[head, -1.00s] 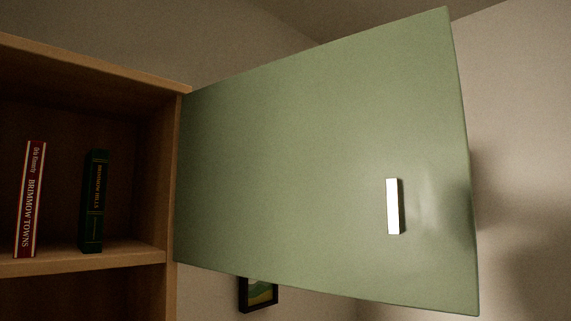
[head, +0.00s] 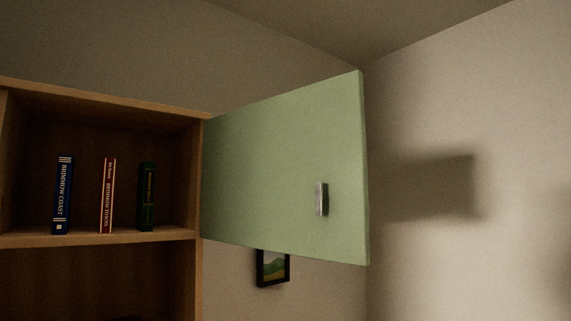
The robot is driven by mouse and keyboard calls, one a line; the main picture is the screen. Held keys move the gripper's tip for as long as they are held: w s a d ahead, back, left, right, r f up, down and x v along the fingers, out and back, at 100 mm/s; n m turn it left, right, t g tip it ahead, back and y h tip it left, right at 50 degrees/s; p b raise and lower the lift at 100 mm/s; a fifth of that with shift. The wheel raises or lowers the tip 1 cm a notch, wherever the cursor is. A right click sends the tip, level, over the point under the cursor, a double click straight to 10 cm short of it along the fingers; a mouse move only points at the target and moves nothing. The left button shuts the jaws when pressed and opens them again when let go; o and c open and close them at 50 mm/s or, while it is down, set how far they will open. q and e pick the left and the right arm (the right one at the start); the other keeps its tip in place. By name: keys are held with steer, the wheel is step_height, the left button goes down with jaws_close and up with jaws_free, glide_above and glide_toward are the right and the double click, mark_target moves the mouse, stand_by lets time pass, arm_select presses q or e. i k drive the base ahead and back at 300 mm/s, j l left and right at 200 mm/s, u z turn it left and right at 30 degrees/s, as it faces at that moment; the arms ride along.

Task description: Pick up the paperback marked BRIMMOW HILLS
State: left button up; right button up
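A dark green book (head: 147,196) stands upright on the shelf at the left, nearest the cabinet's right wall. Its gold spine lettering is too small to read now, but in the earlier frame it appears to read BRIMMOW HILLS. A red and cream book (head: 108,195) marked BRIMMOW TOWNS stands to its left. A blue book (head: 63,195) marked BRIMMOW COAST stands further left. The books are apart from each other. Neither of my grippers is in view.
The wooden shelf (head: 100,238) belongs to an open cabinet. Its green door (head: 275,180) with a metal handle (head: 321,199) is swung open to the right. A framed picture (head: 272,267) hangs on the wall below the door. Room around the books is clear.

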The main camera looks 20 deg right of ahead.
mark_target(145, 211)
steer(key=k+u, duration=0.2)
steer(key=u, duration=0.2)
steer(key=k+j+u, duration=0.1)
steer(key=k+u, duration=0.15)
steer(key=u, duration=0.15)
steer(key=l+u, duration=0.3)
steer(key=i+l+u, duration=0.1)
steer(key=l+u, duration=0.2)
steer(key=l, duration=1.55)
steer(key=i+l, duration=0.1)
steer(key=l, duration=1.5)
steer(key=k+j, duration=0.4)
steer(key=i, duration=0.5)
steer(key=j, duration=0.05)
